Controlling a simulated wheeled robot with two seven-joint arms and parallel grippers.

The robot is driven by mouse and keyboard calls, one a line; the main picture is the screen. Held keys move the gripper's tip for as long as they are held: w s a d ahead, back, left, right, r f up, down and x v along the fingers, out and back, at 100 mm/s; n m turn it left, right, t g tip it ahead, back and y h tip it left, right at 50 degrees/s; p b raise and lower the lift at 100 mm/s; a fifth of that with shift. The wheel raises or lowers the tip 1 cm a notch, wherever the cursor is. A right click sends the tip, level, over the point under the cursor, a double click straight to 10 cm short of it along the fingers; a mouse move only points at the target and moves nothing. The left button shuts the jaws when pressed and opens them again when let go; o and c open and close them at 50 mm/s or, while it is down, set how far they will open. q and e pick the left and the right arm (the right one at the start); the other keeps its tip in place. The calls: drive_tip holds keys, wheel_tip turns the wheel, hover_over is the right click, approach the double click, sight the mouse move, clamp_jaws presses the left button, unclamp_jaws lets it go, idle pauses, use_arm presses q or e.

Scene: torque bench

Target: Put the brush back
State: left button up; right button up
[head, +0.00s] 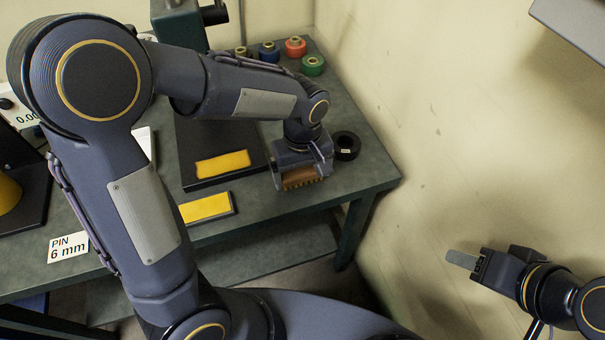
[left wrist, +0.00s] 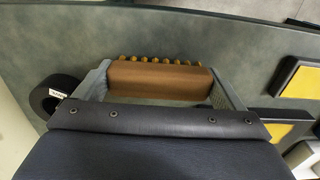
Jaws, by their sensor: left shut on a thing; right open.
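The brush (head: 301,179) is a brown wooden block with a row of tan bristle tufts. My left gripper (head: 299,176) is shut on it near the right front part of the green-grey bench. In the left wrist view the brush (left wrist: 160,79) lies crosswise between the two grey fingers, tufts along its far edge. I cannot tell whether it touches the bench top. My right gripper (head: 464,260) is open and empty, off to the right in front of the wall, away from the bench.
A black ring with a white label (head: 347,146) lies close right of the left gripper. Left of it are a dark block with a yellow pad (head: 222,164) and a smaller yellow-topped block (head: 207,207). Several coloured spools (head: 295,46) stand at the back. A "PIN 6 mm" card (head: 68,247) is front left.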

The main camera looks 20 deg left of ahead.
sight(302, 172)
use_arm(q)
drive_tip(key=shift+f, duration=0.4)
drive_tip(key=shift+f, duration=0.15)
drive_tip(key=o, duration=0.6)
drive_tip(key=shift+r, duration=0.5)
wheel_tip(302, 172, up, 11)
drive_tip(key=p, duration=0.2)
drive_tip(key=s+a+m+t+h, duration=0.1)
drive_tip(key=s+a+t, duration=0.1)
drive_tip(key=s, duration=0.3)
drive_tip(key=s+a+m+t+h, duration=0.1)
drive_tip(key=s+a+m, duration=0.1)
drive_tip(key=s+a, duration=0.2)
drive_tip(key=s+a+m+t+h, duration=0.1)
drive_tip(key=s+a+m+t, duration=0.1)
drive_tip(key=s, duration=0.5)
drive_tip(key=shift+s+a+f+t+h, duration=0.1)
drive_tip(key=shift+a+f+t+h, duration=0.25)
drive_tip(key=shift+a, duration=0.3)
